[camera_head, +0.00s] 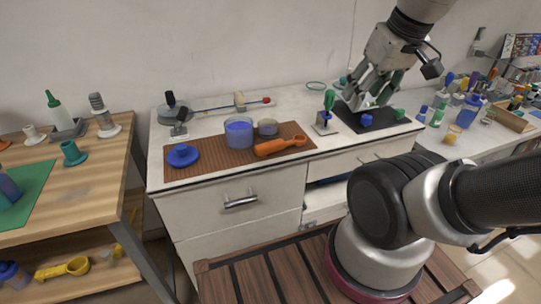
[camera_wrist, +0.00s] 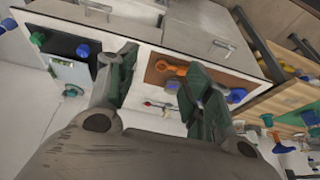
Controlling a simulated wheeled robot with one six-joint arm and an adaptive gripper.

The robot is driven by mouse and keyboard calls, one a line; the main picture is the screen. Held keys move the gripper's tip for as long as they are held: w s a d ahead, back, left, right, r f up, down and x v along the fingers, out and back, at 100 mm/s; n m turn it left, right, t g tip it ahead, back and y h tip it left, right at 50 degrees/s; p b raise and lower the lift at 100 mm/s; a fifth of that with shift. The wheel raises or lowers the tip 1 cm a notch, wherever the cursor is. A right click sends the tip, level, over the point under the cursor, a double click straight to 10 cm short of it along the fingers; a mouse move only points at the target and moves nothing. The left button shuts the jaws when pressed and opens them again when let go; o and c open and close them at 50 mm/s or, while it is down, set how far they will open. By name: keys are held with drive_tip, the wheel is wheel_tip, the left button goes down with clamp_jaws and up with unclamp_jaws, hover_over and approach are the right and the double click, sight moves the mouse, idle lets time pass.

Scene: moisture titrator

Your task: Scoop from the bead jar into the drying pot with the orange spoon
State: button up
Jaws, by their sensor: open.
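The bead jar (camera_head: 239,133), clear with blue contents, stands on a brown slatted mat (camera_head: 210,168). A small round pot (camera_head: 267,127), likely the drying pot, stands right of it. The orange spoon (camera_head: 280,146) lies in front of the pot, handle to the right; it also shows between my fingers in the wrist view (camera_wrist: 166,68). A blue lid (camera_head: 183,156) lies at the mat's left. My gripper (camera_head: 370,96) is open and empty, above the counter to the right of the mat. In the wrist view, my right finger hides part of the mat.
A dark tray (camera_head: 375,121) with blue and green pieces lies below my gripper. A green-handled tool on a stand (camera_head: 327,115) is between it and the mat. A rod with a red tip (camera_head: 240,103) is behind the jar. A drawer below stands partly open.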

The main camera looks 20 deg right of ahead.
drive_tip(key=shift+w, duration=0.1)
idle(0.3)
drive_tip(key=n+g+h, duration=0.4)
drive_tip(key=n+h, duration=0.1)
drive_tip(key=n, duration=1.3)
approach(274, 143)
drive_tip(key=shift+d+f, duration=0.5)
drive_tip(key=shift+f, duration=0.05)
drive_tip(key=shift+n, duration=0.4)
drive_tip(key=shift+y, duration=0.3)
drive_tip(key=shift+x, duration=3.85)
drive_tip(key=shift+w, duration=0.1)
